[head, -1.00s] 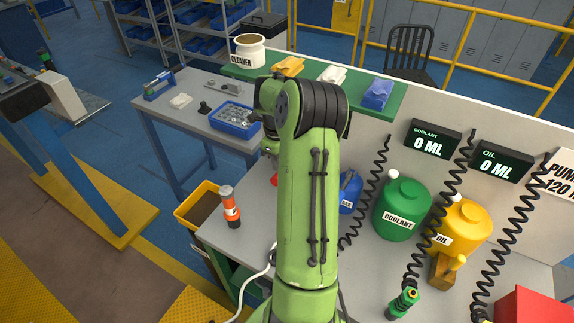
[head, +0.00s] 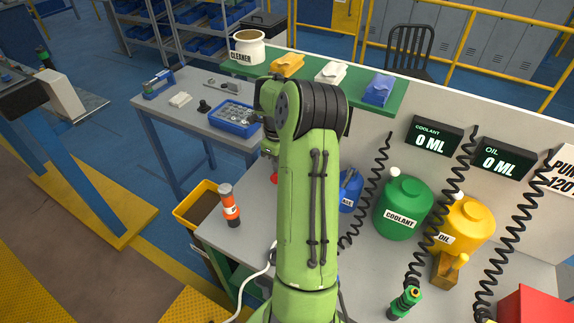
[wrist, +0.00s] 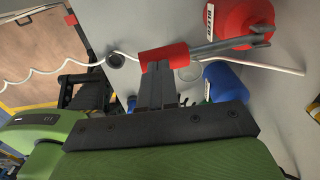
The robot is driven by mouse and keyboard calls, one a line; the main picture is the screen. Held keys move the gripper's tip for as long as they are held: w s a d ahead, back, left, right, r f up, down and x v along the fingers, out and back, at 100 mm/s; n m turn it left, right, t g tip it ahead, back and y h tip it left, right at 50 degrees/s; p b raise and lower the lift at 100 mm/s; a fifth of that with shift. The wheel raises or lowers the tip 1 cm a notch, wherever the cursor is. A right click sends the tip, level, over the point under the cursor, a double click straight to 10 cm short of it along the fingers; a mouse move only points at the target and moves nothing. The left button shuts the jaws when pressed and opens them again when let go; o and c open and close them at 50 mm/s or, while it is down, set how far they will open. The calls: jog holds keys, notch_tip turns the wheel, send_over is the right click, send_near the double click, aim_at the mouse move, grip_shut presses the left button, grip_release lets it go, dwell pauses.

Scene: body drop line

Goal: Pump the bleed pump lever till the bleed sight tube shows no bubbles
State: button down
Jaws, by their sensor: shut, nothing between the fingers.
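In the wrist view my gripper (wrist: 158,85) is shut and empty, its fingertips right at a red grip (wrist: 176,55). I cannot tell whether they touch. Grey bars, apparently the bleed pump lever (wrist: 232,45), run from this grip to the right, across a red rounded body (wrist: 246,18) with a white label. In the head view my arm hides the gripper and most of the pump; only a small red part (head: 274,179) shows beside the arm. I cannot make out the bleed sight tube or any bubbles.
A blue jug (wrist: 226,82) stands close to the lever; a white hose (wrist: 285,66) passes nearby. On the bench are a green coolant jug (head: 403,208), a yellow oil jug (head: 467,222), coiled hoses and an orange-banded cylinder (head: 229,206). The bench's front left is mostly clear.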

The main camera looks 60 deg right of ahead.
jog(key=shift+f+b, duration=2.1)
jog(key=shift+f, duration=0.25)
jog(key=shift+r, duration=0.1)
jog(key=shift+r+p, duration=2)
jog(key=shift+r, duration=1.05)
notch_tip(320, 180, up, 6)
jog(key=p, duration=0.3)
jog(key=shift+p, duration=0.4)
